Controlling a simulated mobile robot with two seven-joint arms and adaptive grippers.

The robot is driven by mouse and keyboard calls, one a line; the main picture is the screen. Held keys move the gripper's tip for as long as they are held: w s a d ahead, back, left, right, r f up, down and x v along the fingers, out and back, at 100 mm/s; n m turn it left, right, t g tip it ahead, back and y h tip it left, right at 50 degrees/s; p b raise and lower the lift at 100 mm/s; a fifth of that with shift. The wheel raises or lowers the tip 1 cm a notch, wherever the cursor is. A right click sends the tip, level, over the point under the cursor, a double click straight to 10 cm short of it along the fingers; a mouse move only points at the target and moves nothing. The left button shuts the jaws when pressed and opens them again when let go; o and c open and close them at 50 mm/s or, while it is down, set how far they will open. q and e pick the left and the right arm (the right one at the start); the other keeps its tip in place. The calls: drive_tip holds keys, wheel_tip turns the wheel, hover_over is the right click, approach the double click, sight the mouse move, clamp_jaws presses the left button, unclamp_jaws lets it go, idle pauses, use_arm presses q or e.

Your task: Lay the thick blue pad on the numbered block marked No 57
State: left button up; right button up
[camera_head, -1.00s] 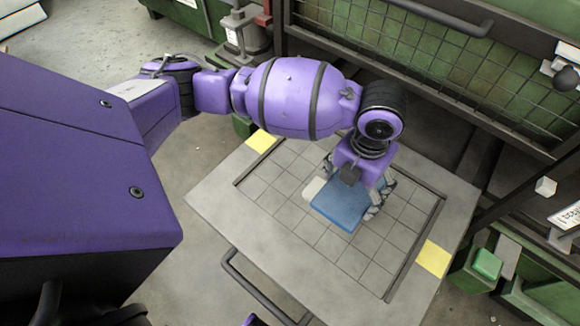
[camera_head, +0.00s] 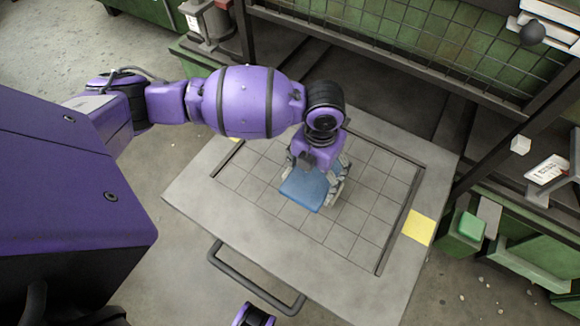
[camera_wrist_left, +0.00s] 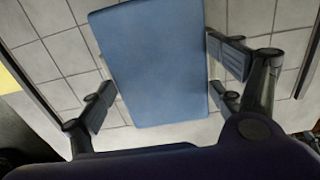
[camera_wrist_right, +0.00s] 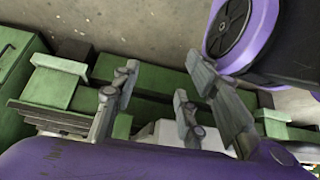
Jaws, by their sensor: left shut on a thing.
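The thick blue pad (camera_head: 305,190) is held by my left gripper (camera_head: 322,182) over the gridded board (camera_head: 240,229). In the left wrist view the pad (camera_wrist_left: 155,65) lies between my left fingers, which are shut on it. Grid lines show around it; I cannot tell its height above the board. My right gripper (camera_wrist_right: 155,100) shows in the right wrist view with its fingers apart and nothing between them. No number is readable on any block, so I cannot tell where No 57 is.
The grey board has dark rails and a yellow patch (camera_head: 418,227) at right. A looped handle (camera_head: 255,282) juts from its near edge. A dark rack with green mesh (camera_head: 420,45) stands behind. A small white cube (camera_head: 521,145) and a green block (camera_head: 470,226) are at right.

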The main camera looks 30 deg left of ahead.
sight(314, 175)
use_arm(q)
drive_tip(key=o, duration=1.1)
drive_tip(key=shift+w, duration=0.1)
wheel_tip(314, 175, up, 12)
drive_tip(key=shift+r+p, duration=0.15)
drive_tip(key=shift+p, duration=0.9)
